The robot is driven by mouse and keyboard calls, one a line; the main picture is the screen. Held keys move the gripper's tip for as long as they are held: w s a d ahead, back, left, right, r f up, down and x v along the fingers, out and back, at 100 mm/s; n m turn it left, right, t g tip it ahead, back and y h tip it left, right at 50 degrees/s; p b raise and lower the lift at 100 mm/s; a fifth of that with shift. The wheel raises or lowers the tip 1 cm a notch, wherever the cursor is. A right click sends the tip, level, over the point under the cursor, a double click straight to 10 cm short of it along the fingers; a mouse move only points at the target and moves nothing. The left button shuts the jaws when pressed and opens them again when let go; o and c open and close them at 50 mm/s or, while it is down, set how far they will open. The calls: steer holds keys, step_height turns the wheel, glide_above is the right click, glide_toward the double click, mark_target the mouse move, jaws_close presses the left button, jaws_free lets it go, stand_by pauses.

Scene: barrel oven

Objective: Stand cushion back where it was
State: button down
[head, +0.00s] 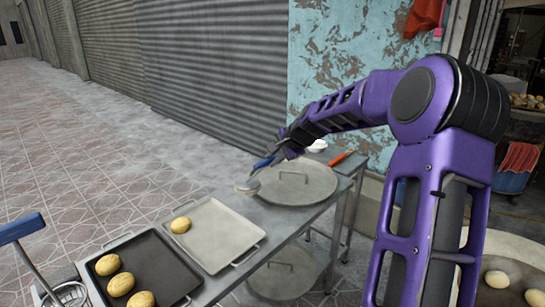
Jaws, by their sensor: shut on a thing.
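My gripper (281,155) is above the metal table, near the far edge of a round lidded pan. It appears shut on a tool with a blue handle (264,163). A small pale rounded end (247,186) shows below the handle, low over the table's left edge or touching it; I cannot tell which. This is possibly the cushion, but it is too small to be sure. The fingers are small and partly hidden by my wrist. A small white object (317,146) lies on the table behind the gripper.
The metal table (232,277) holds the lidded pan (297,184), a grey tray (222,238) with one bun and a black tray (165,262) with several buns. A red-handled tool (341,158) lies behind. Tiled floor (80,150) is clear.

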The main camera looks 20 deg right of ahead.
step_height(320, 180, down, 8)
steer(key=b, duration=0.5)
steer(key=shift+r, duration=0.15)
stand_by(0.4)
steer(key=shift+c, duration=2)
jaws_free()
steer(key=p+v, duration=0.2)
steer(key=v, duration=0.6)
steer(key=shift+s+r, duration=0.25)
steer(key=shift+s, duration=0.05)
steer(key=shift+w+d, duration=0.1)
steer(key=shift+d, duration=0.05)
